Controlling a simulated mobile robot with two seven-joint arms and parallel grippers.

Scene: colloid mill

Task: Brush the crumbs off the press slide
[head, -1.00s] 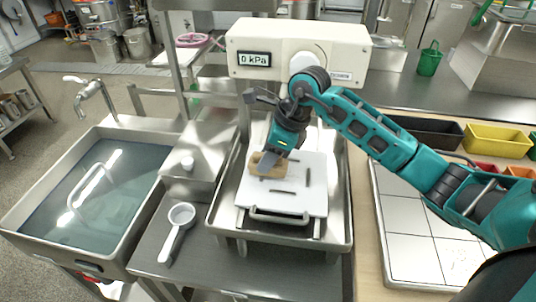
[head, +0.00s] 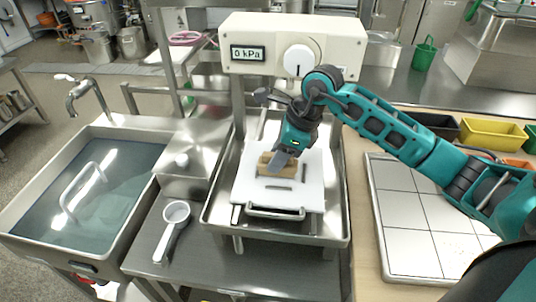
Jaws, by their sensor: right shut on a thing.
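The press slide (head: 306,196) is a white plate with a metal front handle, lying in a steel tray under the press. A few small dark strips, which look like the crumbs (head: 279,187), lie on its front middle and right part. My right gripper (head: 280,162) is over the slide, tilted down, shut on a tan block-shaped brush (head: 265,167). The brush is at or just above the slide's surface; contact cannot be told. The gripper hides part of the brush and the slide behind it. My left gripper is not in view.
The press head (head: 235,33) with a "0 kPa" display stands behind the slide. A tiled tray (head: 430,240) and coloured bins (head: 490,133) are at right.

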